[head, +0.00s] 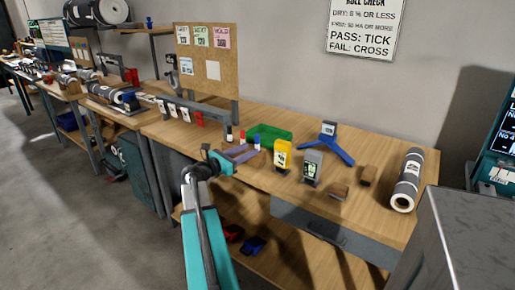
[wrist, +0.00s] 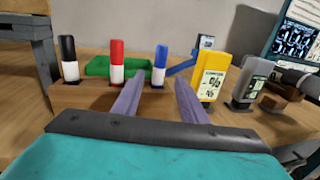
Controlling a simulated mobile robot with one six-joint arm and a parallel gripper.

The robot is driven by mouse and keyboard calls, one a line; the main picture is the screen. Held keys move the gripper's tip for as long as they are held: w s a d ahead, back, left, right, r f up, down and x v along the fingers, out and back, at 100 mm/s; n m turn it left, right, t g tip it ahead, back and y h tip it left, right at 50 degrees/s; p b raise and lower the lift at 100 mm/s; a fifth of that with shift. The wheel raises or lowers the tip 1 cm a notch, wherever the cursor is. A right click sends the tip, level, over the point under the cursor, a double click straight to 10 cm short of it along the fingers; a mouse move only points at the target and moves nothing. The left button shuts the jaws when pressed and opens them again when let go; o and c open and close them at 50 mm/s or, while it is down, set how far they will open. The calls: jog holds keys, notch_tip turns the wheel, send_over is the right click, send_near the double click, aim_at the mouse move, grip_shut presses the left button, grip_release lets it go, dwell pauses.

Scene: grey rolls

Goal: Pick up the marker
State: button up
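Three markers with white bodies stand upright in a wooden block (wrist: 85,97) in the wrist view. The black-capped marker (wrist: 69,60) is at the left, the red-capped marker (wrist: 116,62) in the middle and the blue-capped marker (wrist: 159,66) at the right. My gripper (wrist: 160,88) is open and empty. Its two purple-grey fingers point forward, and the blue marker shows in the gap between them, seemingly beyond the tips.
A green tray (head: 270,134) lies behind the block. To the right are a yellow device (head: 282,155), a grey device (head: 312,166), a blue-footed stand (head: 328,144) and small wooden blocks (head: 339,191). A grey roll (head: 407,180) lies at the bench's right end.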

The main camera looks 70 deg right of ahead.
aim_at(257, 146)
jog(key=shift+s+d, duration=0.25)
jog(key=shift+d, duration=0.25)
jog(key=shift+x, duration=2.6)
jog(key=shift+w, duration=0.1)
grip_shut()
